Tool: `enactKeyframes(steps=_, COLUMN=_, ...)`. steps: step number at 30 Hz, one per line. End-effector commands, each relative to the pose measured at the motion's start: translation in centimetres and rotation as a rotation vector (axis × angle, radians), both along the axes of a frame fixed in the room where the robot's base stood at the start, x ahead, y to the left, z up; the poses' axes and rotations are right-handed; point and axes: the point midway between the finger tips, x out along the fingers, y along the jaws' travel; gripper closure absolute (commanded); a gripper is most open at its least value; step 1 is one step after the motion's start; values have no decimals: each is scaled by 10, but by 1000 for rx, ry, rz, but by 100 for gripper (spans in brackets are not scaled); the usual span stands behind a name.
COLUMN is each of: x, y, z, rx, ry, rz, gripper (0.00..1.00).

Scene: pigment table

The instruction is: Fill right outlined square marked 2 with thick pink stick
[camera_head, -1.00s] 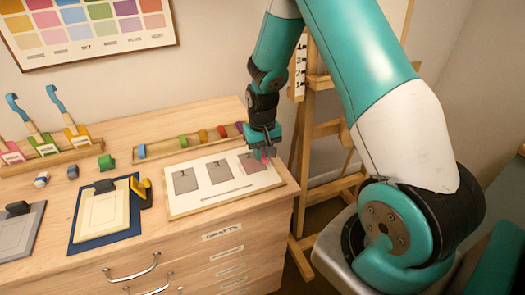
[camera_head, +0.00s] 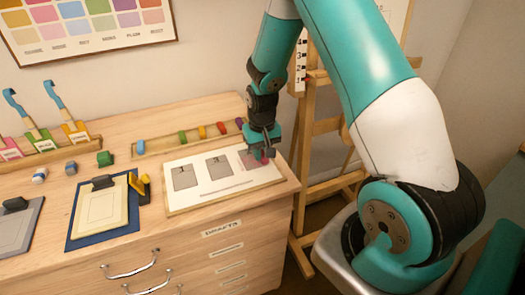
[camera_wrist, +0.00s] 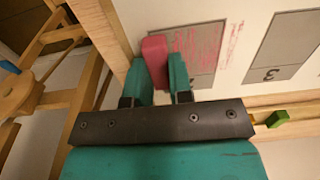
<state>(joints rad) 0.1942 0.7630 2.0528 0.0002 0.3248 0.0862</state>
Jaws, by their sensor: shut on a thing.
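The white sheet (camera_head: 225,189) on the cabinet top has three grey squares in a row. The rightmost square (camera_wrist: 206,52) carries uneven pink strokes, with grey still showing between them; its number cannot be read. The middle square (camera_wrist: 279,48) is marked 3 and is plain grey. The thick pink stick (camera_wrist: 154,52) is held between the teal fingers of my gripper (camera_wrist: 158,80), with its end over the edge of the rightmost square. Whether it touches the sheet cannot be told. In the head view my gripper (camera_head: 262,153) partly hides that square.
A wooden rail (camera_head: 160,149) with several coloured sticks runs behind the sheet. A wooden easel (camera_head: 325,130) stands right of the cabinet.

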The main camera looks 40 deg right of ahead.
Motion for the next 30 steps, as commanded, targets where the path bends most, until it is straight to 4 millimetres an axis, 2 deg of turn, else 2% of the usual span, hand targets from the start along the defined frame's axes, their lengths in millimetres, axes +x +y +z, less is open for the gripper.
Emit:
enactKeyframes(steps=10, x=6, y=22, z=2, rx=0, ry=0, rz=3, gripper=99)
enactKeyframes(steps=17, x=8, y=28, z=2, rx=0, ry=0, rz=1, gripper=99)
enactKeyframes(steps=30, x=15, y=53, z=-1, rx=0, ry=0, rz=1, gripper=99)
